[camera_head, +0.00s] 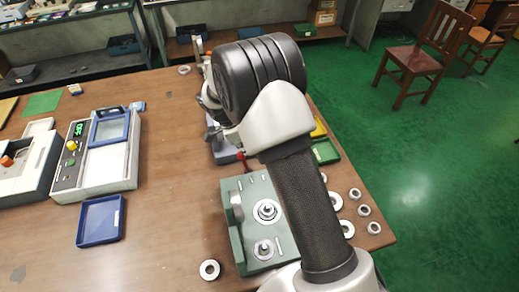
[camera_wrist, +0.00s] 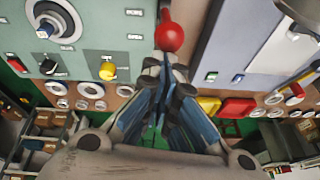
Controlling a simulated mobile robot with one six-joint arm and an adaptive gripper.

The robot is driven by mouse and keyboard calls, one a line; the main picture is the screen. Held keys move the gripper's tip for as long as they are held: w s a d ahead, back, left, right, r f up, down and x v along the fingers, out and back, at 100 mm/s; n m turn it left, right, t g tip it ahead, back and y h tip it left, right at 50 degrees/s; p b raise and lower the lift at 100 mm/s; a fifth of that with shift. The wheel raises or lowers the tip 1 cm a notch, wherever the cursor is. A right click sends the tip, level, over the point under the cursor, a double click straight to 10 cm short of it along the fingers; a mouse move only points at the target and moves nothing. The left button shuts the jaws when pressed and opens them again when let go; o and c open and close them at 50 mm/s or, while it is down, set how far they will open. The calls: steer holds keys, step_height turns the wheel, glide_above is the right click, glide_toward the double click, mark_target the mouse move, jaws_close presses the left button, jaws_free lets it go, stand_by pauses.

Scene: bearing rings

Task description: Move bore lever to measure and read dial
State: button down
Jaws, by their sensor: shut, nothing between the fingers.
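The lever's red ball knob (camera_wrist: 169,37) is at the top centre of the wrist view; a small red spot behind my arm in the head view (camera_head: 240,156) may be it. My gripper (camera_wrist: 165,72) is shut and empty, its fingertips just below the knob in the picture; I cannot tell if they touch it. The green fixture (camera_head: 235,248) carries a ring on a spindle (camera_head: 266,210), also in the wrist view (camera_wrist: 55,20). Labels by the lever include what looks like "OPEN". My arm hides the gripper in the head view. No dial face is readable.
Loose bearing rings lie right of the fixture (camera_head: 364,210) and in front of it (camera_head: 209,270). A grey panel with buttons (camera_wrist: 225,50) stands right of the lever. Left on the table are a blue tray (camera_head: 101,221) and a device with a green display (camera_head: 78,129).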

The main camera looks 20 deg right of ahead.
mark_target(239, 155)
steer(key=shift+a+f+b, duration=0.15)
steer(key=shift+a+b, duration=0.5)
steer(key=shift+a, duration=0.4)
steer(key=shift+a+f+b, duration=0.15)
steer(key=shift+a+b, duration=0.5)
steer(key=shift+a, duration=0.4)
